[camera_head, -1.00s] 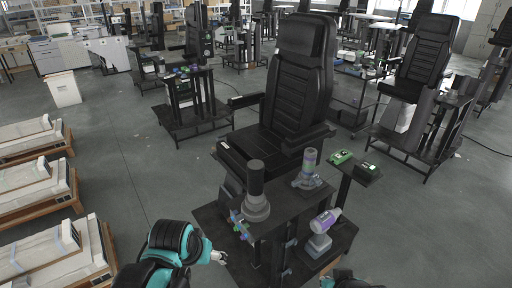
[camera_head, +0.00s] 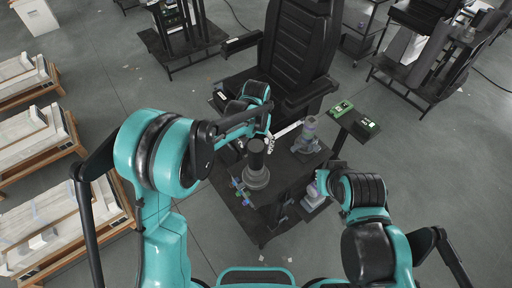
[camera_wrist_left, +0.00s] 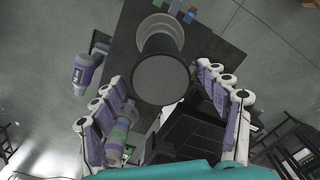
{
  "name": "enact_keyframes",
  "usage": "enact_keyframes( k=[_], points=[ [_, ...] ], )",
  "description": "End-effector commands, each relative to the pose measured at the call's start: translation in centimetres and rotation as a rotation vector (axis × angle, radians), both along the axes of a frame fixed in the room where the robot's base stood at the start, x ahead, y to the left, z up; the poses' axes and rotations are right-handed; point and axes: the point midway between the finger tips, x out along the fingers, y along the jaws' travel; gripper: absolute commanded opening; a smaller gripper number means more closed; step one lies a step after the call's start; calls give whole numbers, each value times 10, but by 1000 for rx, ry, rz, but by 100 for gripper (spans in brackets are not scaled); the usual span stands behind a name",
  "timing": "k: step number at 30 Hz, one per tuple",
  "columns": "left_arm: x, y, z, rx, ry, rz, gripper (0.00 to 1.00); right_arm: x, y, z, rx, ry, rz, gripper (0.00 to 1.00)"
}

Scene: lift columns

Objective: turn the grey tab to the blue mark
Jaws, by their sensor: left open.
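A dark upright column (camera_head: 257,160) with a wider grey round base (camera_head: 256,178) stands on the black workstand. In the left wrist view the round top of the column (camera_wrist_left: 161,79) is in the middle, with part of the pale base behind it. My left gripper (camera_head: 256,141) is over the column, and in the left wrist view its open purple-and-white fingers (camera_wrist_left: 157,76) are on either side of it, apart from it.
A green-and-purple tool (camera_head: 306,136) stands right of the column. A purple bottle-like tool (camera_wrist_left: 83,74) is at left in the wrist view. Small coloured blocks (camera_head: 240,190) line the stand's left edge. A black chair (camera_head: 297,60) stands behind; green boxes (camera_head: 341,109) are to the right.

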Motion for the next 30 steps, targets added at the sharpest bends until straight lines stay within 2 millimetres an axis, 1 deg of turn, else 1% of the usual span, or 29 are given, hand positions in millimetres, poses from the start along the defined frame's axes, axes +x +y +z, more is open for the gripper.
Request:
enact_keyframes(
  k=[1, 3, 6, 9, 13, 19, 20, 21, 23, 24, 26, 27, 28, 30],
  points=[
    [1, 0, -10, 0, 0, 0, 74, 0, 0, 0, 0, 0, 0, 0],
    [1, 0, -21, 0, -1, 0, 74, 0, 0, 0, 0, 0, 0, 0],
    [1, 0, -35, 0, -1, 0, 74, 0, 0, 0, 0, 0, 0, 0],
    [1, 0, -44, 0, -1, 0, 74, 0, 0, 0, 0, 0, 0, 0],
    [0, 0, -50, 0, -1, 0, 74, 0, 0, 0, 0, 0, 0, 0],
    [0, 0, -50, 0, -1, 0, 74, 0, 0, 0, 0, 0, 0, 0],
    [0, 0, -50, 0, -1, 0, 72, 0, 0, 0, 0, 0, 0, 0],
    [0, 0, -50, 0, -1, 0, 61, 0, 0, 0, 0, 0, 0, 0],
    [0, 0, -50, 0, -1, 0, 45, 0, 0, 0, 0, 0, 0, 0],
    [0, 0, -50, 0, -1, 0, 35, 0, 0, 0, 0, 0, 0, 0],
    [0, 0, -50, 0, -1, 0, 19, 0, 0, 0, 0, 0, 0, 0],
    [0, 0, -50, 0, -1, 0, 9, 0, 0, 0, 0, 0, 0, 0],
    [0, 0, -50, 0, -1, 0, 1, 0, 0, 0, 0, 0, 0, 0],
    [0, 0, -50, 0, -1, -1, 1, 0, 0, 0, 0, 0, 0, 0]
  ],
)
